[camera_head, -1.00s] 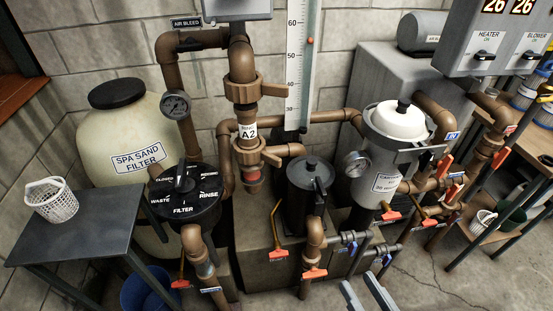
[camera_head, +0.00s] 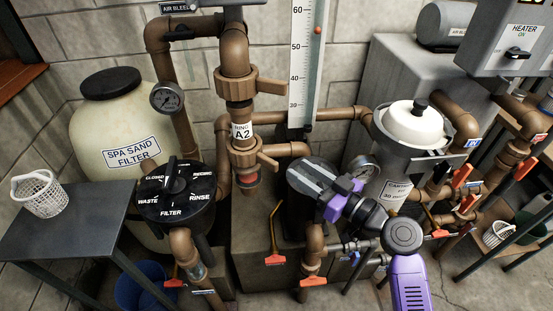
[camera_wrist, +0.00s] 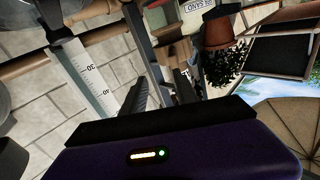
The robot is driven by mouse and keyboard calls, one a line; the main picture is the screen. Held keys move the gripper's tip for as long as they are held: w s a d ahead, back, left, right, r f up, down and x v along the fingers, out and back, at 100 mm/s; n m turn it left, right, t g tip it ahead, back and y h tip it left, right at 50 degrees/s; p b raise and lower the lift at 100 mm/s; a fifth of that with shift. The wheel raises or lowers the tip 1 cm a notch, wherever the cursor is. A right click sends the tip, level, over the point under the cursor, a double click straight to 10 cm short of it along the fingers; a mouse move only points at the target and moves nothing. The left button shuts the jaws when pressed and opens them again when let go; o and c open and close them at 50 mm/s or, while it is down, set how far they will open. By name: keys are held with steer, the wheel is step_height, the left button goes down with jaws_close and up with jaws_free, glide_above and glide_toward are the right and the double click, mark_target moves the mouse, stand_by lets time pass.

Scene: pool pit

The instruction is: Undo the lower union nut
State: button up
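The lower union nut (camera_head: 250,157) is a brown ring with side lugs on the vertical pipe marked A2, just below the white tag. A red band shows under it. A larger upper union nut (camera_head: 240,86) sits above on the same pipe. My gripper (camera_head: 300,174) is to the right of the lower nut and apart from it in the picture, in front of the dark pump pot. In the wrist view its dark fingers (camera_wrist: 158,95) stand apart with nothing clearly between them. I cannot make out the lower nut in the wrist view.
A white scale (camera_head: 304,60) stands behind, right of the pipe. The black multiport valve (camera_head: 178,192) is at left, the white-lidded canister (camera_head: 413,125) at right. A grey table (camera_head: 70,220) with a white basket is far left.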

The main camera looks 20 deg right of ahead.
mark_target(277, 168)
steer(key=shift+s+a+f+n+g+y, duration=0.1)
steer(key=shift+s+a+n+g+y, duration=0.1)
steer(key=shift+a+n+y, duration=0.25)
steer(key=shift+s+a+n+g+y, duration=0.15)
steer(key=shift+a+n+y, duration=0.1)
steer(key=shift+a+n, duration=0.4)
steer(key=p+x, duration=0.2)
steer(key=x, duration=0.5)
steer(key=shift+w, duration=0.25)
jaws_close()
stand_by(0.4)
